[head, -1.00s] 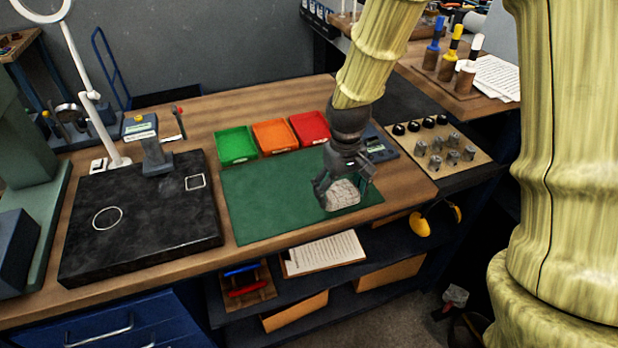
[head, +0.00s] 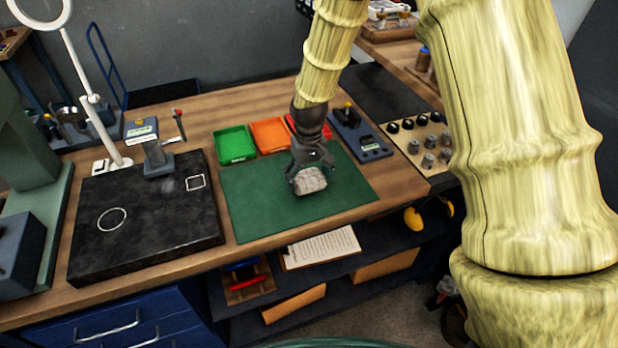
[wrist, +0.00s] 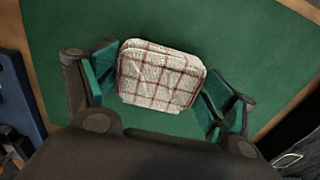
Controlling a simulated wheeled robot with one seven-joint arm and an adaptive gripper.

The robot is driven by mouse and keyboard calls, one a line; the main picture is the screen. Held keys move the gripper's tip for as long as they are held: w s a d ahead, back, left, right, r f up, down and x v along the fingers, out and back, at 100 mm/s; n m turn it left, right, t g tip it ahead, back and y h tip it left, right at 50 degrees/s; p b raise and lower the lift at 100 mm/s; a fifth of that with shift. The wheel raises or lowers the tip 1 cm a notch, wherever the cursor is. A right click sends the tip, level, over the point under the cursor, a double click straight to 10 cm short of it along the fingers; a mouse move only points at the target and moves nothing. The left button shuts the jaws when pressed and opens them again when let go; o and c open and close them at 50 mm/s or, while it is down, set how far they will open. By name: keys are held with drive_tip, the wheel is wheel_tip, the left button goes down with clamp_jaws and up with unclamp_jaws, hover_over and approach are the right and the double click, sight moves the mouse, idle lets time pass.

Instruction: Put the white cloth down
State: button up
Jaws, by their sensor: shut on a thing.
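The white cloth (head: 310,180) is a folded pad with a thin reddish check, clearest in the wrist view (wrist: 162,76). My gripper (head: 308,178) is over the green mat (head: 250,205) in the head view, with the cloth between its fingers. In the wrist view, the gripper's green-padded fingers (wrist: 160,85) stand at the left and right ends of the cloth, shut on it. The mat fills the view behind the cloth. I cannot tell whether the cloth touches the mat or hangs just above it.
Green (head: 235,145), orange (head: 270,135) and red (head: 298,124) trays line the mat's back edge. A dark device (head: 360,138) stands right of them. A black plate (head: 145,225) with a gauge stand (head: 155,152) lies left. The mat's left and front parts are clear.

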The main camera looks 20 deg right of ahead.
drive_tip(key=shift+f, duration=0.65)
drive_tip(key=shift+f, duration=0.1)
drive_tip(key=o, duration=1.2)
